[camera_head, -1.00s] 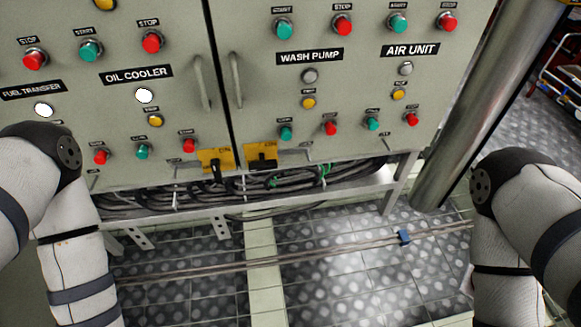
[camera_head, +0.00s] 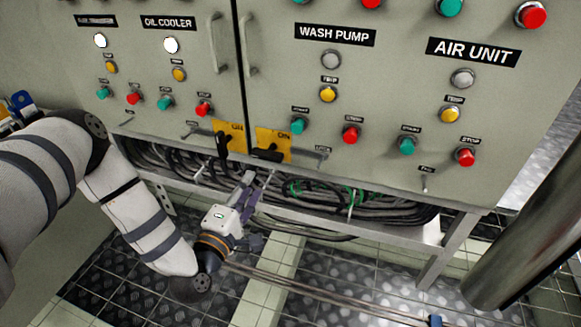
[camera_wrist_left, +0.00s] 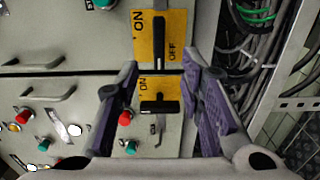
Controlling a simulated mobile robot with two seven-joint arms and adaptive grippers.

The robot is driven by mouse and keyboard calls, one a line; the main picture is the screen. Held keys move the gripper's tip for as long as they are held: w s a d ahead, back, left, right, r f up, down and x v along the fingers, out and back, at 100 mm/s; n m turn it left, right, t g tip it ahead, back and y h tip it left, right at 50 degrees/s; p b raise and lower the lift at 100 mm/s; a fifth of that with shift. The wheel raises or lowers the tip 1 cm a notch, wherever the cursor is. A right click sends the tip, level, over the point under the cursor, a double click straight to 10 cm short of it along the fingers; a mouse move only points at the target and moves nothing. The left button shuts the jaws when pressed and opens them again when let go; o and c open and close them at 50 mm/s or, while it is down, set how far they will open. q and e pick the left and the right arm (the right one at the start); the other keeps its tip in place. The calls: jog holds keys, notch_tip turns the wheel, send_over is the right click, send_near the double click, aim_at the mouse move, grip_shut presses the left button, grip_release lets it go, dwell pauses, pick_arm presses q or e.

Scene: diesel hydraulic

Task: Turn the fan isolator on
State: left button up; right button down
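Two rotary isolators sit side by side on yellow plates at the cabinet's lower edge; I cannot read which is the fan's. The left isolator (camera_head: 223,143) has its black handle pointing down; the right isolator (camera_head: 268,154) has its handle lying sideways. In the left wrist view, which is turned, the right isolator (camera_wrist_left: 159,40) is at the top and the left isolator (camera_wrist_left: 159,104) is below, between the fingers. ON and OFF are legible on the upper plate. My left gripper (camera_head: 250,186) is open and empty just below the plates, its fingers (camera_wrist_left: 160,72) apart. My right gripper is out of view.
Black cables (camera_head: 330,196) run in a tray under the cabinet, close to my left gripper. Two door handles (camera_head: 217,44) rise above the isolators. Push buttons and lamps surround them. A metal pipe (camera_head: 530,230) stands at the right.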

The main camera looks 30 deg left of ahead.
aim_at(265, 158)
pick_arm(q)
jog(key=b+x, duration=0.1)
jog(key=x, duration=0.5)
jog(key=b+x, duration=0.1)
jog(key=x, duration=0.5)
jog(key=shift+a, duration=0.25)
grip_shut()
